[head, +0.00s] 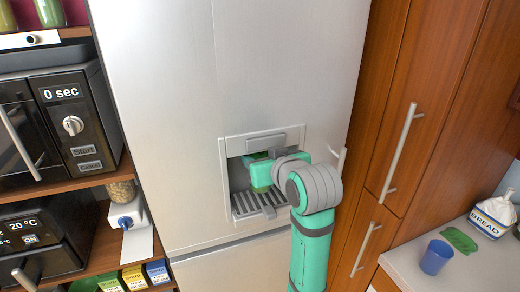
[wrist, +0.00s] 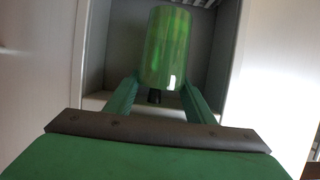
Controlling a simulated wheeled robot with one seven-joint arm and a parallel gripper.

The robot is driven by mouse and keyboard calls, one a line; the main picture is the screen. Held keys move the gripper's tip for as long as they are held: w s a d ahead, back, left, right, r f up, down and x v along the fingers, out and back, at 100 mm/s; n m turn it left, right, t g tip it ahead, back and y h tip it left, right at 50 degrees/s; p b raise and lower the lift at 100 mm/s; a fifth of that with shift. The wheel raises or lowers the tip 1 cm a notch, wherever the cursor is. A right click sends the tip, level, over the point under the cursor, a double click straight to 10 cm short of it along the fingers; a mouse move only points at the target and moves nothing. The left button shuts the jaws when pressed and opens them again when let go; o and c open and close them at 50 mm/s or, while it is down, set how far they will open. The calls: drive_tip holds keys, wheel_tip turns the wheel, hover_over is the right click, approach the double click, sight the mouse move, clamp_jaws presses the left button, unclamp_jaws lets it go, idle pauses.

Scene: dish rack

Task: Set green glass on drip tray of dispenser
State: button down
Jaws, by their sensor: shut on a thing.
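The green glass (wrist: 168,45) is between my gripper's fingers (wrist: 160,82) in the wrist view, inside the grey dispenser recess. In the head view my gripper (head: 262,174) reaches into the dispenser (head: 265,140) on the fridge front and largely hides the glass. My gripper is shut on the glass. The slatted drip tray (head: 246,212) at the bottom of the recess shows below my gripper. I cannot tell whether the glass touches the tray.
The recess side walls are close around my gripper. A fridge (head: 160,110) fills the middle. A microwave (head: 72,120) stands on shelves at left. Wooden cabinets (head: 385,120) with long handles are at right. A blue cup (head: 436,257) and a bread bag (head: 493,216) are on the counter.

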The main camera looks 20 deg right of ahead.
drive_tip(key=shift+w+d+r, duration=0.35)
drive_tip(key=shift+w+r, duration=0.05)
drive_tip(key=shift+w, duration=0.1)
drive_tip(key=shift+r, duration=0.2)
drive_tip(key=shift+a+f, duration=0.1)
drive_tip(key=shift+f, duration=4.1)
drive_tip(key=c, duration=1.2)
unclamp_jaws()
drive_tip(key=shift+r, duration=0.15)
